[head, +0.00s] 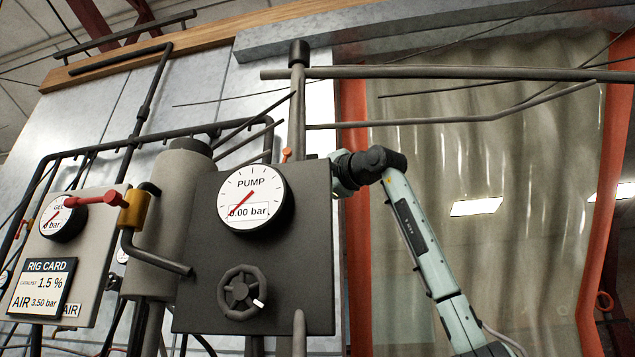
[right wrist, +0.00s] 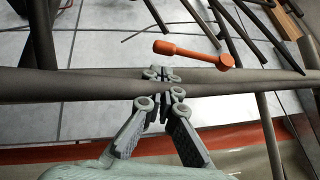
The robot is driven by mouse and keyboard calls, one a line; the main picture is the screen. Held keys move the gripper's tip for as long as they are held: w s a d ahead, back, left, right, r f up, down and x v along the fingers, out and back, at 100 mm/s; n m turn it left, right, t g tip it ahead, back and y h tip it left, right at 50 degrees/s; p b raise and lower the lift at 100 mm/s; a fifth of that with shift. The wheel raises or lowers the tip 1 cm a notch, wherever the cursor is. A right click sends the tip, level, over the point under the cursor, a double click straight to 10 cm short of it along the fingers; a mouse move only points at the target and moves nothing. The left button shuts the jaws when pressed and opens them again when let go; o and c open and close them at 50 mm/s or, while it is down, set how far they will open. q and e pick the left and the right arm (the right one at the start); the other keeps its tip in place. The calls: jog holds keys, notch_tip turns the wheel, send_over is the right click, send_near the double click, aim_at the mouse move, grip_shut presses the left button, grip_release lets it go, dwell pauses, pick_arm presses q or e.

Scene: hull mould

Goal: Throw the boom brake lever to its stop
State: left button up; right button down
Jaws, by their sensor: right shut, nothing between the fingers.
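A small orange lever (head: 286,154) shows beside the grey upright post (head: 297,110), just above the dark pump panel; I take it for the boom brake lever. In the right wrist view the orange lever (right wrist: 190,52) lies beyond the fingertips, with a round hub at its right end and a thicker grip at its left. My right gripper (right wrist: 163,74) is shut and empty. Its fingertips overlap a thick grey bar (right wrist: 60,84) in that view; I cannot tell whether they touch it. They appear apart from the lever. In the head view the panel hides its fingers. My left gripper is out of view.
The pump panel (head: 255,285) with gauge and handwheel stands left of my right arm. A red lever (head: 90,200) sits on a yellow valve at the left. Long boom bars (head: 450,72) cross above the arm. Thin dark rods crowd the wrist view's upper right.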

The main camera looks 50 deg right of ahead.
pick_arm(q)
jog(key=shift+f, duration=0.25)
pick_arm(e)
jog(key=shift+w+a+r, duration=0.15)
jog(key=shift+w+a, duration=0.3)
jog(key=shift+w, duration=0.15)
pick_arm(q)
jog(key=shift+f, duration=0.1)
